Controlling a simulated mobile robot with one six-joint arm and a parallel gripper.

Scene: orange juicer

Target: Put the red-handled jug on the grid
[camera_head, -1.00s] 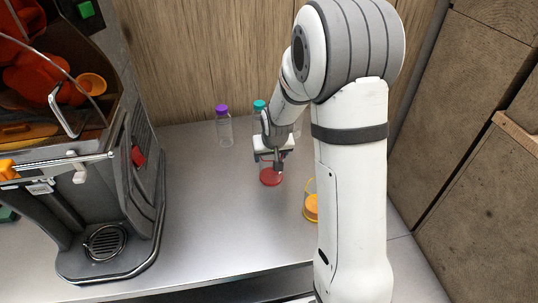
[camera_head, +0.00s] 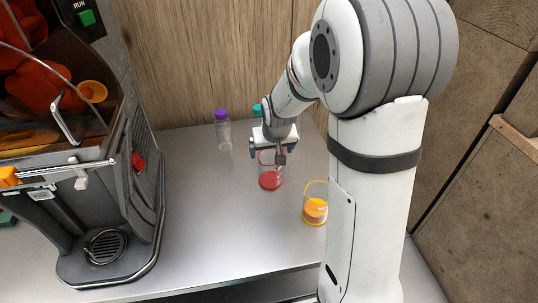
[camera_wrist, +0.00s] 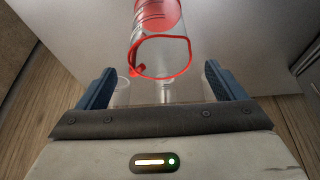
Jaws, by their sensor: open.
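The red-handled jug (camera_head: 270,180) is clear with a red rim and red contents or base, standing on the metal counter in the head view. My gripper (camera_head: 268,152) is open right by the jug's top. In the wrist view the two fingers (camera_wrist: 163,88) stand apart on either side of the jug's line, and nothing is held. The grid (camera_head: 105,245) is the round dark drip grate at the base of the juicer, at the lower left.
The orange juicer (camera_head: 135,200) stands at the left. A yellow-handled jug (camera_head: 315,209) stands right of the red one, close to my arm. A purple-capped bottle (camera_head: 223,130) and a teal-capped bottle (camera_head: 257,110) stand behind. The counter between juicer and jugs is clear.

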